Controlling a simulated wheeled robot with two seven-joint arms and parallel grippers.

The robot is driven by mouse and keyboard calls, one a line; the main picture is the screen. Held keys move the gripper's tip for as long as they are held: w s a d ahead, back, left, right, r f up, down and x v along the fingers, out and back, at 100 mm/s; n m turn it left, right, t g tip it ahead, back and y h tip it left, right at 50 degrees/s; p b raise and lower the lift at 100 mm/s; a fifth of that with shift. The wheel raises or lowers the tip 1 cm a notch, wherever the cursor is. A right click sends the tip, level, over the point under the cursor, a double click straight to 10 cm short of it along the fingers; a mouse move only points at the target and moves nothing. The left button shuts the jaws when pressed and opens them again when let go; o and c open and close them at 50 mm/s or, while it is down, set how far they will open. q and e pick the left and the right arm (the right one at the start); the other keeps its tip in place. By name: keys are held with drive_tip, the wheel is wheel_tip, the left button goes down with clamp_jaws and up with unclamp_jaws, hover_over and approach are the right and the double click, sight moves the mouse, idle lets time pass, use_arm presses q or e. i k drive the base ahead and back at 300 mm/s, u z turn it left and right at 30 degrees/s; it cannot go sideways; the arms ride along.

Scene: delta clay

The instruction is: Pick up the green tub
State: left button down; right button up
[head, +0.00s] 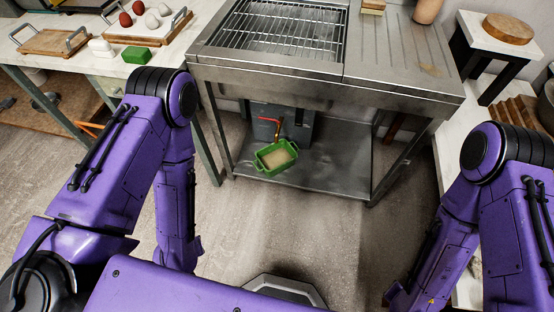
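A small green tub (265,167) with a pale inside sits on the lower shelf of the metal sink stand, near the shelf's front left part. A red-handled pipe or tap stands just behind it. Both of my purple arms hang down at the left and right of the view, well apart from the tub. My grippers are out of sight, so their state does not show.
The metal stand (270,70) has a wire rack on top, and its upper part overhangs the lower shelf (335,178). A counter at the left holds wooden trays, a white block (101,48) and a green block (137,55). Another counter stands right. Floor in front is clear.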

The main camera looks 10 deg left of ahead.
sight(272, 158)
drive_tip(key=u, duration=1.25)
drive_tip(key=i, duration=0.8)
drive_tip(key=z, duration=2.3)
